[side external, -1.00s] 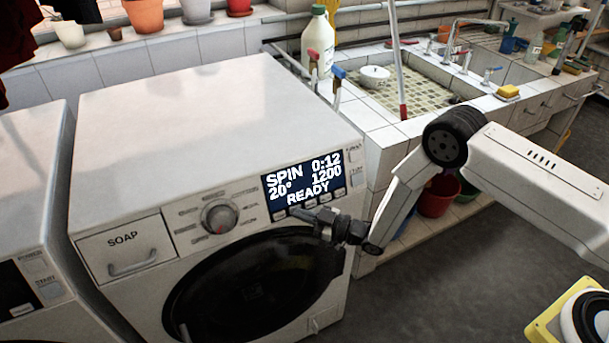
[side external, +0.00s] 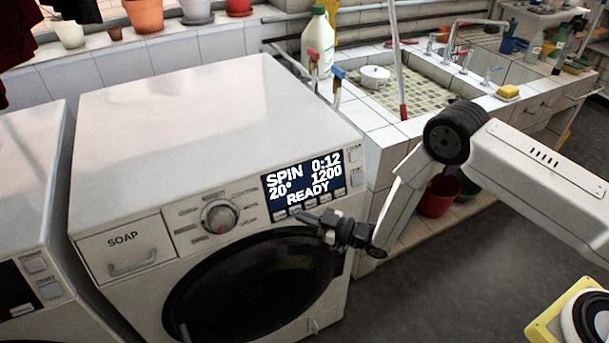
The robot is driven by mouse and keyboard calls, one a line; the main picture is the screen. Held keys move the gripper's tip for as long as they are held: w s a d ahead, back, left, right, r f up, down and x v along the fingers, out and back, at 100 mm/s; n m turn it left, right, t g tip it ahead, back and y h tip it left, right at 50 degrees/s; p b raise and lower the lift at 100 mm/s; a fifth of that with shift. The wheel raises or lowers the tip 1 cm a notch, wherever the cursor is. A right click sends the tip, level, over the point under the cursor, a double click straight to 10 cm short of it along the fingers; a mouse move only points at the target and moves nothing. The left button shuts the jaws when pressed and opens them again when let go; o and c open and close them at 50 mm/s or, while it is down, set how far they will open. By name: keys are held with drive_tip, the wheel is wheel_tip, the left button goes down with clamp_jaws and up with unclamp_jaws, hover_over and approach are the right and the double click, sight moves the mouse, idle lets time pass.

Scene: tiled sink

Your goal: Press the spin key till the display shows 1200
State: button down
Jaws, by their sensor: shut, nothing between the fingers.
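The white washing machine (side external: 200,110) stands at the centre of the side view. Its lit display (side external: 303,180) reads SPIN, 0:12, 20°, 1200 and READY. A row of small keys (side external: 310,202) runs just under the display; their labels are too small to read. My gripper (side external: 300,214) is shut and empty, its tips pointing left just below the key row, in front of the panel. I cannot tell whether the tips touch the machine. The gripper body covers part of the door's upper right edge.
A round dial (side external: 220,216) and a soap drawer (side external: 126,248) are left of the display. The dark round door (side external: 250,290) lies below. Another machine (side external: 28,200) stands at the left. A tiled sink (side external: 410,92) is behind, with open floor (side external: 430,290) at the right.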

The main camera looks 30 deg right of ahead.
idle(0.3)
drive_tip(key=shift+s+r, duration=0.25)
drive_tip(key=shift+s, duration=0.55)
drive_tip(key=shift+s+r, duration=0.3)
drive_tip(key=shift+s, duration=0.45)
drive_tip(key=shift+s+r, duration=0.25)
drive_tip(key=shift+s, duration=0.55)
drive_tip(key=d+r+m+g+h, duration=0.4)
drive_tip(key=d+r+m+h, duration=0.2)
drive_tip(key=d+r+h, duration=0.5)
drive_tip(key=s+d+r+m+g, duration=0.1)
drive_tip(key=s+d+m+g, duration=0.1)
drive_tip(key=s+d, duration=0.3)
drive_tip(key=s+d+r+m+g+h, duration=0.1)
drive_tip(key=s+d+g, duration=0.4)
drive_tip(key=s, duration=0.8)
drive_tip(key=shift+s+d+r+m, duration=0.15)
drive_tip(key=shift+s+r+m, duration=0.1)
drive_tip(key=shift+r+m, duration=0.65)
